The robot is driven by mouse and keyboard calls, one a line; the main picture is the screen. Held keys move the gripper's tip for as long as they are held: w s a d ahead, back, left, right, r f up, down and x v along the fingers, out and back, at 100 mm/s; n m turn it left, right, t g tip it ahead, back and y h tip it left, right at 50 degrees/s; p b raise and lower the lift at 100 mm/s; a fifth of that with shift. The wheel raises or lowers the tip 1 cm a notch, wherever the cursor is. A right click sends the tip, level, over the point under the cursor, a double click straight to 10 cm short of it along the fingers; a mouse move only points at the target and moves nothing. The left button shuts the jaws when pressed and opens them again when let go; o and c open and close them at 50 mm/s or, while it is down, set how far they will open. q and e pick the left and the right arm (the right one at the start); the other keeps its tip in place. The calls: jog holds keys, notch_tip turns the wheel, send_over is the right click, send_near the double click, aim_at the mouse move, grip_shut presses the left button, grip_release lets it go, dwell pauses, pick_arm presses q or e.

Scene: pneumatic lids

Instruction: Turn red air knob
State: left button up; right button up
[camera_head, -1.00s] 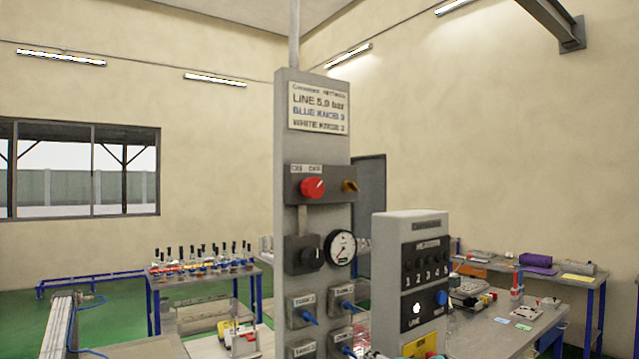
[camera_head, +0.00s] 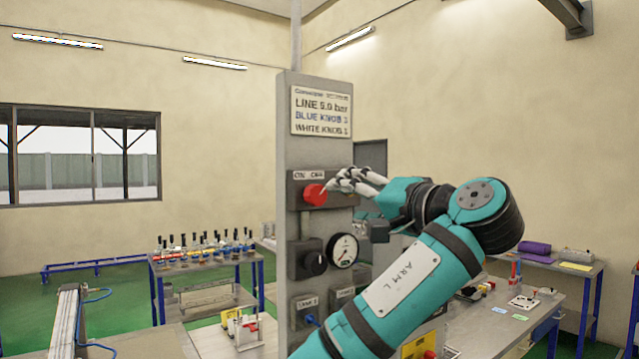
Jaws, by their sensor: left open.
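The red air knob (camera_head: 314,194) sits on a dark plate high on the grey upright panel (camera_head: 292,140), under a small white label. Its pointer mark is hard to make out. My left gripper (camera_head: 334,184) comes from the right, with its pale fingers pointing left at the knob's right side. The fingers are open, and the fingertips are at or very close to the knob. I cannot tell whether they touch it. The yellow switch beside the knob is hidden behind the gripper. My right gripper is not in view.
My left arm covers the lower right of the panel and most of the grey control box. A table with bottles (camera_head: 205,247) stands behind left.

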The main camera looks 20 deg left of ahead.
aim_at(320, 196)
pick_arm(q)
jog(key=p+x, duration=0.4)
jog(key=x, duration=0.6)
jog(key=shift+p, duration=0.3)
jog(key=c, duration=1.1)
jog(key=shift+f, duration=0.1)
jog(key=shift+c, duration=0.3)
